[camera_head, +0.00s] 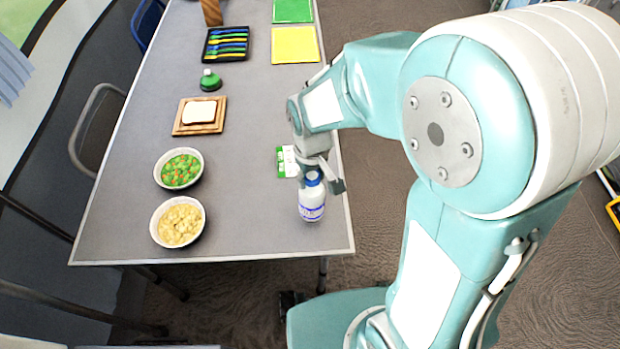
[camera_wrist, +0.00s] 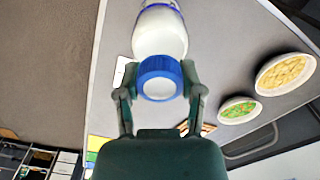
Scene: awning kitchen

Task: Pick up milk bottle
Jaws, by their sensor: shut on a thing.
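The milk bottle (camera_head: 312,203) is white with a blue cap and a blue band, and stands upright at the front right corner of the grey table (camera_head: 240,225). My gripper (camera_head: 322,183) comes down from above and is shut on the bottle at its cap. In the wrist view the bottle (camera_wrist: 160,33) lies beyond its blue cap, and the fingers of my gripper (camera_wrist: 160,82) are on both sides of the cap. I cannot tell if the bottle's base touches the table.
A bowl of yellow food (camera_head: 180,222) and a bowl of peas and carrots (camera_head: 180,169) stand at the left. Bread on a wooden board (camera_head: 199,116), a green bell-like thing (camera_head: 210,80) and a black cutlery tray (camera_head: 227,44) are farther back. A green-and-white card (camera_head: 287,161) lies behind the bottle.

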